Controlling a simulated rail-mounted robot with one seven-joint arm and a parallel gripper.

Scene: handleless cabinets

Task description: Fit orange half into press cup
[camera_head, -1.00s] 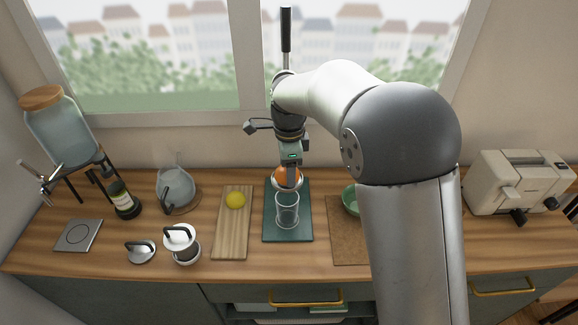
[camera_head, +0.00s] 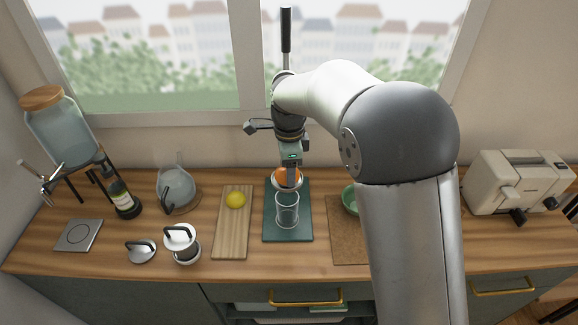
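The orange half (camera_head: 288,173) shows as a bright orange patch at the press cup (camera_head: 287,184), a pale rounded cup above a clear glass. My gripper (camera_head: 290,163) is directly above the cup, pointing down, with the orange half at its tip. The fingers are too small and too hidden to tell whether they are shut on the orange half or apart from it. The press (camera_head: 273,232) has a dark green base and a tall lever with a black grip (camera_head: 286,30) at the back. The glass (camera_head: 287,212) stands on the base below the cup.
A wooden board (camera_head: 231,235) with a lemon (camera_head: 235,199) lies left of the press. A green bowl (camera_head: 350,201) stands on a cork mat (camera_head: 346,240) at right, partly behind my arm. A toaster (camera_head: 520,182) is far right. The counter's front strip is mostly clear.

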